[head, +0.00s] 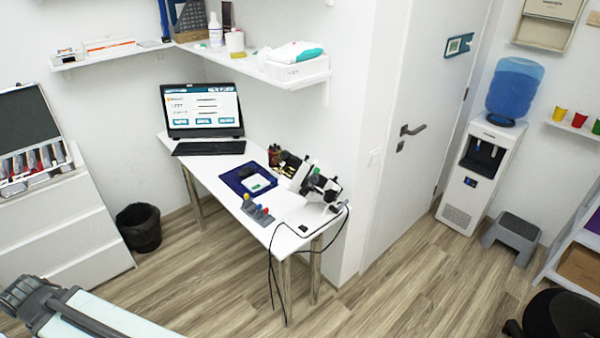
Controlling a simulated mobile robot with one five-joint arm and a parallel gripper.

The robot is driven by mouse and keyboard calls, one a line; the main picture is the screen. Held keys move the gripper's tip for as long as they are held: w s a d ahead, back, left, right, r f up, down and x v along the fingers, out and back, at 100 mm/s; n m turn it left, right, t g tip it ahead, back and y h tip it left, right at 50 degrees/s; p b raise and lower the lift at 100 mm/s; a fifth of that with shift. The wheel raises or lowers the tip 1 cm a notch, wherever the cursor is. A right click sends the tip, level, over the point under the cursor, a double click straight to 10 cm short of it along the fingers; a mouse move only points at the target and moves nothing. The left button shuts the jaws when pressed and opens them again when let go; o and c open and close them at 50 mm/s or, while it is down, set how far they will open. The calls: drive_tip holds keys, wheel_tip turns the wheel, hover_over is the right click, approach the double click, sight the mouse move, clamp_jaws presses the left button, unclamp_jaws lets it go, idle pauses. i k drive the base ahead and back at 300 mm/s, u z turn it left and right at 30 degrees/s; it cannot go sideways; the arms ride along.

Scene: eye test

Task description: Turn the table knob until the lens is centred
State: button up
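A black-and-white eye instrument (313,184) stands on the right part of the white table (215,172), against the wall. It has dark round parts and a small green part near its top. Its table knob and its lens are too small to tell apart, so I cannot see whether the lens is centred. Cables run from it over the table's front edge. My gripper does not show in the head view, and nothing is seen touching the instrument.
The wooden floor (390,290) in front is clear. A stool (512,237) stands at right.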

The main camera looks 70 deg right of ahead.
sight(304, 190)
drive_tip(key=z, duration=0.75)
drive_tip(key=k, duration=1.2)
drive_tip(key=z, duration=1.7)
drive_tip(key=i, duration=1.25)
drive_tip(key=u, duration=0.4)
drive_tip(key=k, duration=0.9)
drive_tip(key=u, duration=0.15)
drive_tip(key=i, duration=0.9)
drive_tip(key=z, duration=0.1)
